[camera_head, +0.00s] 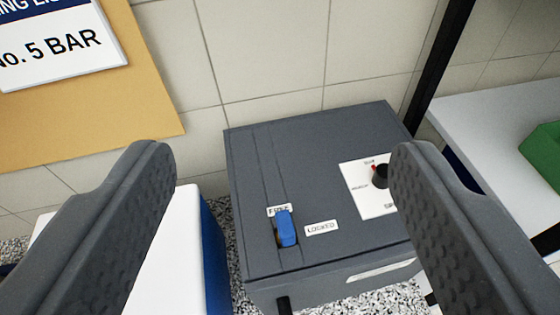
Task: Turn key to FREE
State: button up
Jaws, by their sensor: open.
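The key is a blue handle (286,228) on the top face of a dark grey box (320,165), left of the box's middle and near its front edge. A FREE label (279,210) sits just above the key and is partly covered by it. A LOCKED label (322,228) sits to its right. The long side of the key runs roughly up and down in the picture, with its upper end toward FREE. My gripper (275,165) is open, one finger at each side of the picture. The fingers are apart from the key and hold nothing.
A white panel with a black and red knob (381,175) is on the box at right, partly behind my right finger. A white and blue box (180,240) stands at left. A black post (440,60) and a white table (500,120) with a green object (545,150) are at right.

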jog(key=w+f+m+g+p, duration=0.2)
jog(key=w+m+g+p, duration=0.1)
jog(key=w, duration=0.3)
jog(key=m+g+p, duration=0.9)
jog(key=m+g, duration=0.3)
send_over(285, 222)
notch_tip(285, 222, down, 16)
jog(key=shift+f+p, duration=0.9)
jog(key=shift+f, duration=4.35)
